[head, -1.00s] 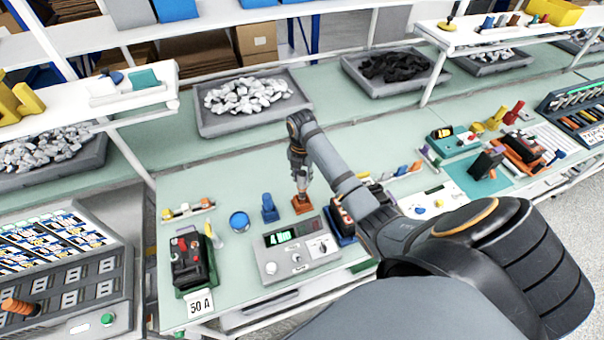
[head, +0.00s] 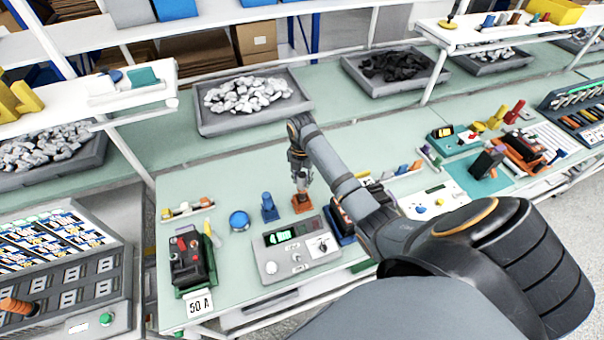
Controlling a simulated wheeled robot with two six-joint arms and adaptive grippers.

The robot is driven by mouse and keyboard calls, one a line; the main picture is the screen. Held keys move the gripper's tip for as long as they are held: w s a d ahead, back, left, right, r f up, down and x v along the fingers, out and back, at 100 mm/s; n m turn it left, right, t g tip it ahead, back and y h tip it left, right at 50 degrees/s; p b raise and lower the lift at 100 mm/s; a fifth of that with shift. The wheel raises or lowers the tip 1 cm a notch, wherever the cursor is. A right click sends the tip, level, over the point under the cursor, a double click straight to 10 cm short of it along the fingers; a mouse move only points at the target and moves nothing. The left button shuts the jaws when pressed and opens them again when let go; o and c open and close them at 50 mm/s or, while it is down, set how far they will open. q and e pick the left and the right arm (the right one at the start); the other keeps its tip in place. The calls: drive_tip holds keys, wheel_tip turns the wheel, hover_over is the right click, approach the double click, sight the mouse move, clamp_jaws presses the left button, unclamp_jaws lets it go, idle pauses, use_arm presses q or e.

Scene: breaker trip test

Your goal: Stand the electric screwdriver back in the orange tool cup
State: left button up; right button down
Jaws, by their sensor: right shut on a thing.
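The orange tool cup (head: 303,204) stands on the green bench mat, just behind the grey meter box. My right gripper (head: 301,180) points down directly above the cup. It is shut on the electric screwdriver (head: 302,190), of which only a small part shows between the fingers and the cup. The screwdriver looks roughly upright, with its lower end at the cup's mouth. I cannot tell how deep it sits in the cup. My left gripper is not in view.
A blue holder (head: 269,208) and a blue round dish (head: 239,220) stand left of the cup. The grey meter box (head: 292,251) is in front. A dark breaker unit (head: 188,257) stands at the left. The mat behind the cup is clear.

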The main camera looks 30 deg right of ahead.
drive_tip(key=shift+f+b, duration=0.95)
drive_tip(key=shift+f, duration=1)
drive_tip(key=c, duration=0.9)
unclamp_jaws()
wheel_tip(320, 180, up, 8)
drive_tip(key=shift+f, duration=0.25)
